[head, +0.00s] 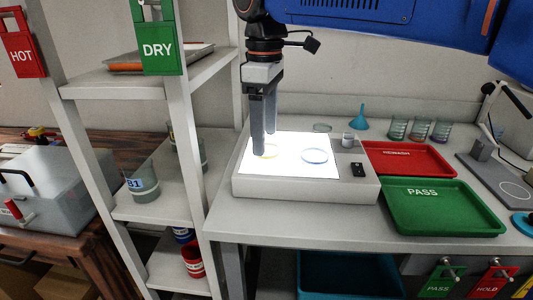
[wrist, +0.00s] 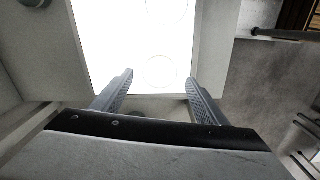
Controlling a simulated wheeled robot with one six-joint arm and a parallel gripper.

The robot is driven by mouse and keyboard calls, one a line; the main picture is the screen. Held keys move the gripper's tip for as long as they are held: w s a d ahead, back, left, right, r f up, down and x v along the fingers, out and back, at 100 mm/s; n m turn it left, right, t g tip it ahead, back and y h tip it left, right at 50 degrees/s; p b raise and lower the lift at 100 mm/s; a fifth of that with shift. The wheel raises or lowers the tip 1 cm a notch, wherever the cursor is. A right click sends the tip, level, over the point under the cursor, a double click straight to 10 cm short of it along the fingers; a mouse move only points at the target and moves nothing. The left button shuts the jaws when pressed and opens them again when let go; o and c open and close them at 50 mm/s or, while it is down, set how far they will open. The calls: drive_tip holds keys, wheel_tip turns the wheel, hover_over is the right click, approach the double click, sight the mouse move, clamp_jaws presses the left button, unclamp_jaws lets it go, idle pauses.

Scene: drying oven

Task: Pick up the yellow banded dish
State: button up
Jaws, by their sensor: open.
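The yellow banded dish (head: 270,154) is a clear shallow dish with a yellow ring, lying on the left part of the lit white panel (head: 300,171). A similar blue banded dish (head: 314,156) lies to its right. My gripper (head: 264,143) points down over the panel's left side, and its fingers partly hide the yellow dish. In the wrist view my gripper (wrist: 160,80) is open and empty. A faint round dish outline (wrist: 160,71) shows between and just beyond the fingertips; its band colour is washed out. Another faint ring (wrist: 168,8) is at the top edge.
A white shelf rack (head: 195,140) stands close on the left. Red (head: 408,158) and green PASS (head: 441,206) trays lie right of the light box (head: 290,189). A small clear cup (head: 348,140), blue funnel (head: 359,118) and several glass beakers (head: 418,129) stand behind.

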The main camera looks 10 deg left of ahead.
drive_tip(key=shift+a+f, duration=0.1)
drive_tip(key=shift+f, duration=1.75)
drive_tip(key=shift+c, duration=0.7)
drive_tip(key=c, duration=1)
